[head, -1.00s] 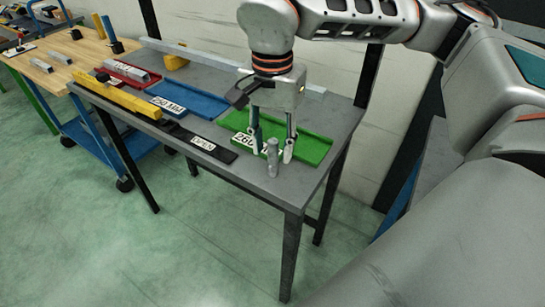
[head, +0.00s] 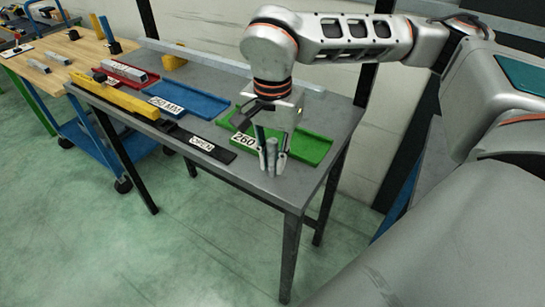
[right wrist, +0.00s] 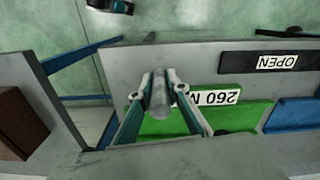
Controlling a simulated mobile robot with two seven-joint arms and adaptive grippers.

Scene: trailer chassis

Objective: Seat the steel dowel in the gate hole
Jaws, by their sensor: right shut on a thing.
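The steel dowel (head: 271,157) is a grey upright pin at the near right end of the grey bench. My right gripper (head: 272,164) points down with its fingers shut on the dowel. The right wrist view also shows the dowel (right wrist: 161,97) between the two fingertips (right wrist: 160,84). I cannot tell whether its foot touches the bench top. A black strip labelled OPEN (head: 216,154) lies along the bench's front edge, left of the gripper. I cannot make out the gate hole. My left gripper is not in view.
A green tray (head: 310,150) marked 260 lies just behind the gripper. A blue tray (head: 205,104), a red tray (head: 127,70) and a yellow bar (head: 118,97) lie farther left. A long grey rail (head: 200,57) runs along the back. The bench's near right corner is bare.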

